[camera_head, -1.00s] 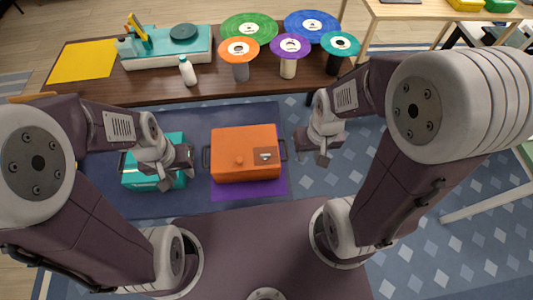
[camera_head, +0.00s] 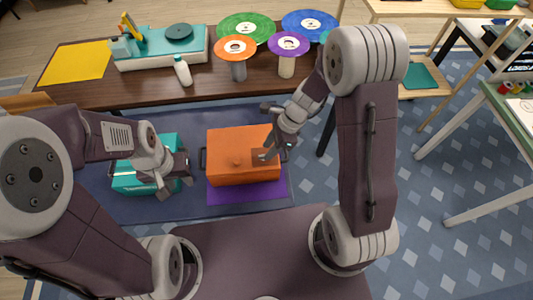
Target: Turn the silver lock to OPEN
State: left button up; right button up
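An orange box (camera_head: 226,165) with side handles and a small orange knob (camera_head: 238,161) stands on a purple mat (camera_head: 228,196). My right gripper (camera_head: 270,154) is over the right part of its top, where a dark plate lies largely hidden beneath it. I cannot make out a silver lock; whether the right gripper touches anything or is open is unclear. My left gripper (camera_head: 174,187) seems open and empty. It hangs over the right part of a teal box (camera_head: 127,182), which it partly covers.
A brown table (camera_head: 105,92) behind holds a teal turntable (camera_head: 160,50), a white bottle (camera_head: 183,71), a yellow sheet (camera_head: 77,61) and several coloured discs on stands. Blue patterned carpet (camera_head: 420,220) lies open at the right.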

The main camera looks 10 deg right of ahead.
jog(key=shift+x, duration=1)
jog(key=shift+a+f, duration=0.1)
jog(key=shift+f, duration=0.3)
grip_shut()
